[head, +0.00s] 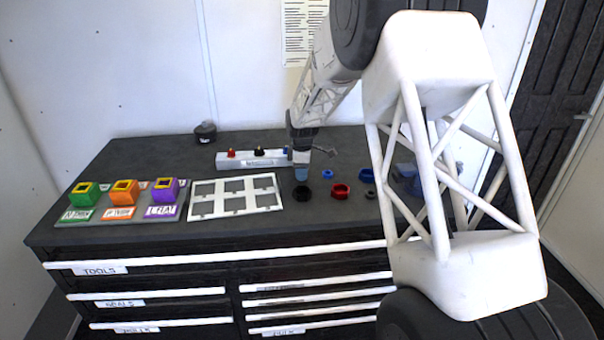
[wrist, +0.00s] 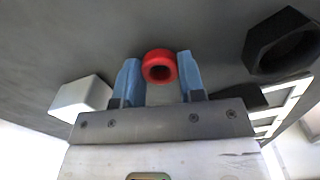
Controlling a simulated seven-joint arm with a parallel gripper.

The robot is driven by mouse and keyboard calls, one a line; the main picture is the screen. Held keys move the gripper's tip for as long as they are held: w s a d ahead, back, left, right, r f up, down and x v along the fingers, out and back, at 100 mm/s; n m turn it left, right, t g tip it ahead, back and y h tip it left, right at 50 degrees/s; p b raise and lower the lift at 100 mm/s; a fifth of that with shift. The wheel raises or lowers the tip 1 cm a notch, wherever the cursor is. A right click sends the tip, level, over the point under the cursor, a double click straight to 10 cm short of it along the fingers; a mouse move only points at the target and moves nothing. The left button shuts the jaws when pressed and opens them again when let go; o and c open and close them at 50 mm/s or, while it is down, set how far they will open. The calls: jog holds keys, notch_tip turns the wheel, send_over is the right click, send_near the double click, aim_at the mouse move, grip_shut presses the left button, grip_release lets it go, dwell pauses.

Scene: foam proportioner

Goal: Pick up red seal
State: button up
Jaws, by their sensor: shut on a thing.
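The red seal (wrist: 159,66) is a small round red ring with a hole in its middle. In the wrist view it sits between the two blue fingertips of my gripper (wrist: 160,77), which are closed on its sides. In the head view my gripper (head: 301,173) points down, low over the worktop behind a black hex piece (head: 302,193). The red seal is hidden there. I cannot tell whether the seal touches the worktop.
The black hex piece also shows in the wrist view (wrist: 283,42). A larger red hex ring (head: 340,191) and blue rings (head: 327,174) lie right of my gripper. A white grid tray (head: 237,195) lies left. A white block with knobs (head: 236,161) stands behind it.

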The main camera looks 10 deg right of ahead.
jog(key=shift+r, duration=0.45)
notch_tip(320, 180, up, 3)
jog(key=shift+f, duration=0.1)
jog(key=s, duration=0.5)
jog(key=s+d, duration=0.1)
jog(key=s, duration=0.4)
jog(key=s+r, duration=0.1)
jog(key=s, duration=0.5)
jog(key=shift+d+r, duration=0.1)
jog(key=shift+d, duration=0.1)
jog(key=shift+w+d, duration=0.1)
jog(key=w+d+r, duration=0.4)
jog(key=d, duration=0.5)
jog(key=shift+w+d+r, duration=0.2)
jog(key=shift+w+r, duration=0.05)
jog(key=shift+w, duration=0.15)
jog(key=shift+f, duration=0.2)
jog(key=shift+f, duration=3.15)
